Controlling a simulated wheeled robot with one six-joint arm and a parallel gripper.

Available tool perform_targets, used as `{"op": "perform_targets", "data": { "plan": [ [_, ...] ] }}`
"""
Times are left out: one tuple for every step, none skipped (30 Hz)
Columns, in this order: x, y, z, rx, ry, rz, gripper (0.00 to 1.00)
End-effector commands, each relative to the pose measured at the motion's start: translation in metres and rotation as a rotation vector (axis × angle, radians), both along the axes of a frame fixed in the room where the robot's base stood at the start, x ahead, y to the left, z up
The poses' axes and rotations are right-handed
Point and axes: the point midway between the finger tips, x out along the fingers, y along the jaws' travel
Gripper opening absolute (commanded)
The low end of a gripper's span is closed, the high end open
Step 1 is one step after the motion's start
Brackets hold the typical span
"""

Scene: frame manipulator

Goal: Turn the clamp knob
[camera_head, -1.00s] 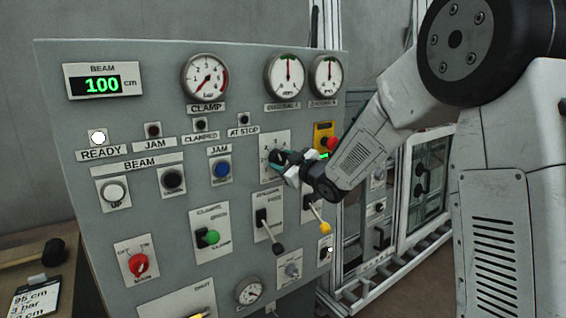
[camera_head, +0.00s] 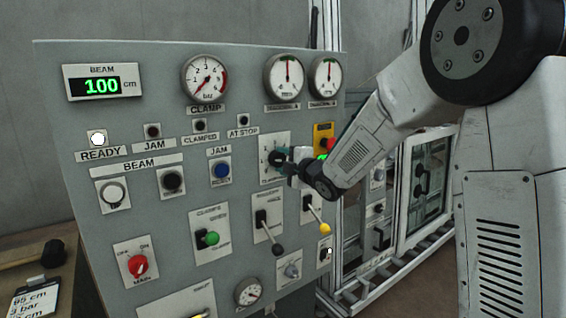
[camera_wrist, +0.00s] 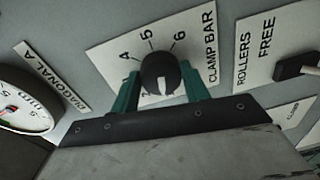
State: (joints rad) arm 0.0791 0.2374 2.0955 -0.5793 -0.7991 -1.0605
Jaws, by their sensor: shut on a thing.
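The clamp knob is a round black knob with a white mark (camera_wrist: 160,74) on a white plate labelled CLAMP BAR, with 4, 5 and 6 legible around it. In the wrist view the white mark points down toward my gripper's palm. The teal fingers of my gripper (camera_wrist: 160,86) are on either side of the knob and shut on it. In the head view my gripper (camera_head: 284,159) is at the knob's plate (camera_head: 272,143), and the fingers and wrist hide much of the knob. The clamp gauge (camera_head: 205,79) has its needle pointing to the lower left.
A lever with a yellow tip (camera_head: 325,228) and a black-tipped lever (camera_head: 278,250) stick out below. The ROLLERS switch (camera_wrist: 297,67) is right of the knob in the wrist view.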

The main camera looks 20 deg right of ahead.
Motion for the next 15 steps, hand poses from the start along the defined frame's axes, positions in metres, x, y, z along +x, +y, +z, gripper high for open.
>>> {"op": "perform_targets", "data": {
  "plan": [
    [-0.0005,0.0004,-0.0009,-0.042,-0.011,0.000,0.23],
    [-0.0005,0.0004,-0.0008,-0.069,-0.020,0.001,0.23],
    [-0.0005,0.0005,-0.0008,-0.105,-0.032,0.001,0.23],
    [-0.0005,0.0005,-0.0007,-0.132,-0.041,0.001,0.23],
    [-0.0006,0.0005,-0.0006,-0.159,-0.049,0.001,0.23],
    [-0.0006,0.0006,-0.0005,-0.196,-0.062,0.001,0.23],
    [-0.0006,0.0006,-0.0005,-0.223,-0.070,0.001,0.23],
    [-0.0006,0.0006,-0.0004,-0.249,-0.078,0.001,0.23],
    [-0.0006,0.0006,-0.0004,-0.285,-0.090,0.001,0.23],
    [-0.0006,0.0006,-0.0003,-0.313,-0.099,0.000,0.23],
    [-0.0007,0.0007,-0.0002,-0.340,-0.108,0.001,0.23],
    [-0.0007,0.0007,-0.0002,-0.376,-0.119,0.000,0.23],
    [-0.0007,0.0007,-0.0002,-0.403,-0.128,0.001,0.23],
    [-0.0007,0.0008,-0.0002,-0.430,-0.137,0.000,0.23],
    [-0.0007,0.0009,-0.0001,-0.467,-0.148,0.001,0.23]
  ]
}}
